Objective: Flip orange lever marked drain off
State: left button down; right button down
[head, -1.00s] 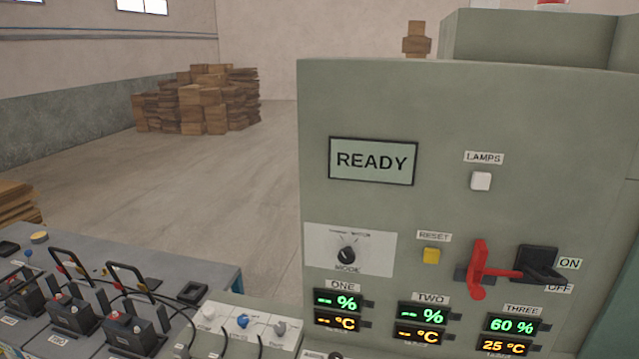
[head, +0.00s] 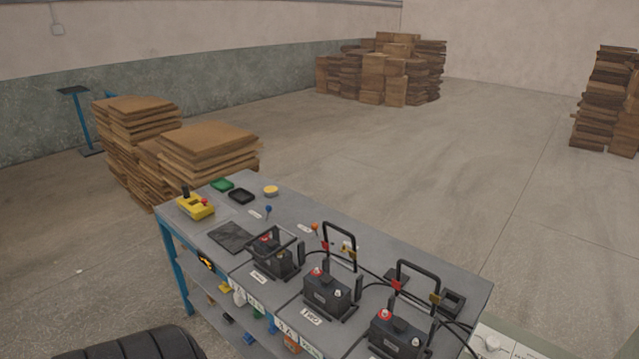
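A small lever with an orange knob (head: 314,227) stands on the grey bench top, behind the batteries. A small white label (head: 304,229) lies beside it, too small to read. A similar lever with a blue knob (head: 268,209) stands farther left, with its own label (head: 255,214). I cannot tell from here which lever is marked drain, nor which way the orange one is set. Neither of my grippers is in view.
The bench (head: 215,208) carries several black batteries (head: 328,293) with cables and upright black handles (head: 340,240). A yellow box (head: 195,206), green tray (head: 222,185) and yellow disc (head: 271,190) are at its far left. Stacked boards (head: 210,145) stand behind. Open floor lies beyond.

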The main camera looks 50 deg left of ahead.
aim_at(314, 226)
jog(key=j, duration=0.6)
jog(key=k+j+z, duration=0.1)
jog(key=j, duration=0.55)
jog(key=k+j, duration=0.1)
jog(key=j, duration=1.1)
jog(key=i+j, duration=0.1)
jog(key=j, duration=0.6)
jog(key=j+z, duration=0.15)
jog(key=j, duration=0.55)
jog(key=i, duration=0.05)
